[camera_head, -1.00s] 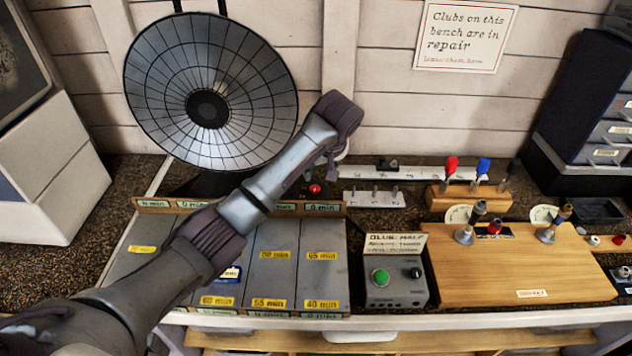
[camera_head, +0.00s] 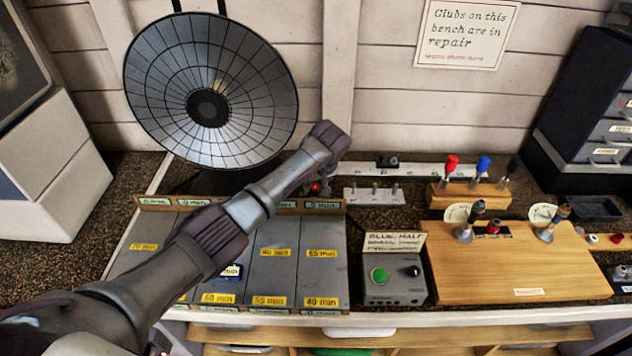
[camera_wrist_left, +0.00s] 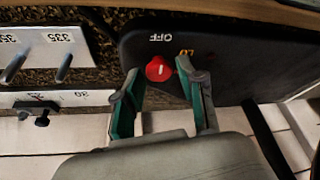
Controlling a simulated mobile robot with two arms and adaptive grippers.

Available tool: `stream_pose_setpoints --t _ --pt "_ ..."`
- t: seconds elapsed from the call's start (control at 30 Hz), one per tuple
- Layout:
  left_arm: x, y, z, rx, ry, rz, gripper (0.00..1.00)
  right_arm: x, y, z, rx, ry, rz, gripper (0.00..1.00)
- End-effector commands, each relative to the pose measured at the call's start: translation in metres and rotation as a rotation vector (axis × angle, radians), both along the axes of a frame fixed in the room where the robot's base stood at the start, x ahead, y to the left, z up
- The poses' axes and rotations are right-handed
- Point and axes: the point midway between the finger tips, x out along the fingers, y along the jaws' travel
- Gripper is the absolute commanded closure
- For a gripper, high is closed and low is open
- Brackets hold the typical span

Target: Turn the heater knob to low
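The red heater knob (camera_wrist_left: 157,69) sits on a dark panel (camera_wrist_left: 240,70) in the left wrist view. Its white mark points toward the "OFF" label (camera_wrist_left: 160,38); the "LO" label (camera_wrist_left: 186,52) is just to the right. My left gripper (camera_wrist_left: 160,68) is open, with one fingertip on each side of the knob; I cannot tell whether either touches it. In the head view the knob (camera_head: 316,187) shows small beside my left gripper (camera_head: 326,184), below the round dish heater (camera_head: 208,108). My forearm hides part of the panel. My right gripper is not in view.
White racks with pegs (camera_head: 374,195) stand right of the gripper. A grey box with a green button (camera_head: 378,274) and a wooden board with clamps (camera_head: 520,285) lie further right. Grey labelled slots (camera_head: 275,275) lie below my arm.

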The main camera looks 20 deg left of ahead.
Motion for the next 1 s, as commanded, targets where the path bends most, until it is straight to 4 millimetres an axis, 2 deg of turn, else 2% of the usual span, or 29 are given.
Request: stream_pose_setpoints --t 0.03,0.2,0.57,1.0 --pt "0.000 0.000 0.000 0.000 0.000 0.000 0.74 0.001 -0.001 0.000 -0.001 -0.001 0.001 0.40" --pt "0.000 0.000 0.000 0.000 0.000 0.000 1.00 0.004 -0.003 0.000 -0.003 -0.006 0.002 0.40" --pt "-0.001 0.001 0.001 0.000 0.001 -0.054 1.00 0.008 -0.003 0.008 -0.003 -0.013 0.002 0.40" --pt "-0.002 0.003 0.003 -0.002 0.002 -0.391 1.00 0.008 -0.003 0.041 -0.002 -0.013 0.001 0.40"
